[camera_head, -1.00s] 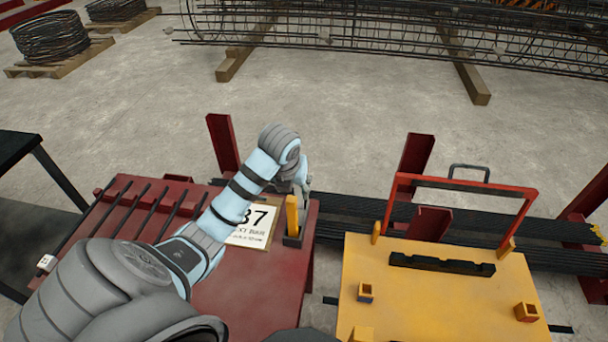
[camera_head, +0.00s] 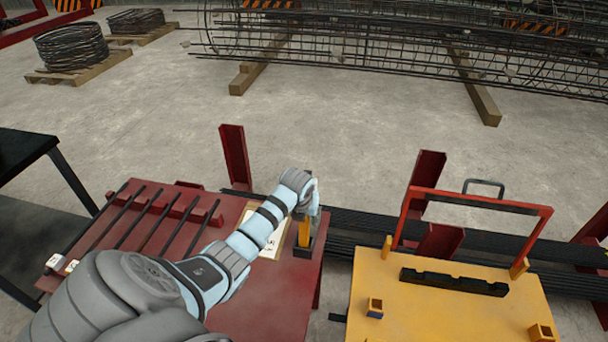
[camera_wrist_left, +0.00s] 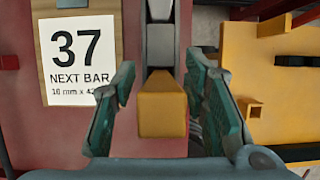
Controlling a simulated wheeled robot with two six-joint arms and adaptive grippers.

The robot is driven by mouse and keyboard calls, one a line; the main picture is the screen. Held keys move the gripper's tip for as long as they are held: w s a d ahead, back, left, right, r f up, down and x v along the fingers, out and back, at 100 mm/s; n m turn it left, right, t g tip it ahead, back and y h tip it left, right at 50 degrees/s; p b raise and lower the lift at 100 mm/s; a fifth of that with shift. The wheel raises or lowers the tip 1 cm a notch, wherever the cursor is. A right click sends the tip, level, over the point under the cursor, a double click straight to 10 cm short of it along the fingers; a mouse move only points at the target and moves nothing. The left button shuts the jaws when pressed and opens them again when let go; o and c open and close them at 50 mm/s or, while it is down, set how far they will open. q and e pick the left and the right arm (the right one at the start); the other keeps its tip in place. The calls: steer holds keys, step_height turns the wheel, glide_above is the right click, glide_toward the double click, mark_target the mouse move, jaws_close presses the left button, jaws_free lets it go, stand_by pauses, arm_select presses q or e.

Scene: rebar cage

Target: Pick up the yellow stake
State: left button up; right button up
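The yellow stake (camera_head: 304,234) stands upright in a dark holder (camera_head: 303,251) at the right edge of the red table. In the left wrist view the stake (camera_wrist_left: 163,112) shows end-on as a yellow block. My left gripper (camera_head: 311,204) is at the stake's upper end. In the wrist view its two green fingers (camera_wrist_left: 160,75) are spread, one on each side of the stake, with a visible gap on both sides. Its grip is empty. My right gripper is not in view.
A card marked 37 (camera_wrist_left: 75,58) lies left of the stake. Dark bars (camera_head: 152,218) lie across the red table (camera_head: 258,297). A yellow table (camera_head: 430,315) with a red frame (camera_head: 480,199) stands to the right. Dark long bars run behind both.

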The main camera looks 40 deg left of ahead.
arm_select(q)
jaws_close()
